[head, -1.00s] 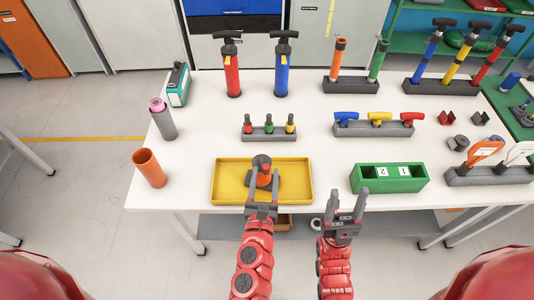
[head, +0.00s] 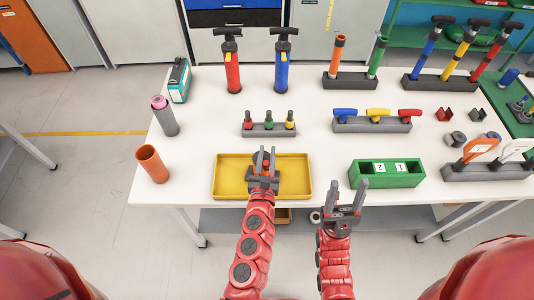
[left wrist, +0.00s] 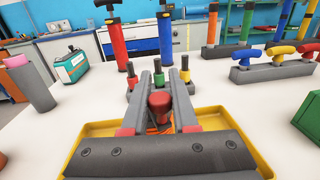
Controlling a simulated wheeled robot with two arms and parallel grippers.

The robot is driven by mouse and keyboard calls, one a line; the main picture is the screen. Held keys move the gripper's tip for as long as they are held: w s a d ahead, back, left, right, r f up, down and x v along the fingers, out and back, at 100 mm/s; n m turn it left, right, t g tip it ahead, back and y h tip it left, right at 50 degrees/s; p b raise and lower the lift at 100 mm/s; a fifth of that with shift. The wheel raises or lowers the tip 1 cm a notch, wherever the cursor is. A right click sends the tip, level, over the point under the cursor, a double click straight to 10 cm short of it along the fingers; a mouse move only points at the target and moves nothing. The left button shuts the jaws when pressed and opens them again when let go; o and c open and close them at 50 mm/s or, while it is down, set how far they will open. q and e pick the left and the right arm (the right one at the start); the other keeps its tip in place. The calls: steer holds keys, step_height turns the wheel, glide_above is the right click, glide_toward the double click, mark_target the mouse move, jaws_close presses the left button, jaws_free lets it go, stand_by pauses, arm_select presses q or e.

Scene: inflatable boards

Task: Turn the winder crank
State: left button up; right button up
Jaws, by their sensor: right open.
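The winder (head: 279,182) sits in the yellow tray (head: 302,168) at the front middle of the table. My left gripper (head: 265,154) is over the tray. In the left wrist view the red crank knob (left wrist: 160,103) lies between its two fingers and fills the gap, so it appears shut on the knob. A little orange of the winder (left wrist: 158,129) shows below. My right gripper (head: 347,188) is open and empty at the table's front edge, in front of the green box.
A green box (head: 360,179) with numbered slots stands right of the tray. A rack of small handles (head: 270,130) is behind the tray. An orange tube (head: 152,164) stands at the left. Red (head: 233,75) and blue (head: 281,76) pumps stand at the back.

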arm_select(q)
jaws_close()
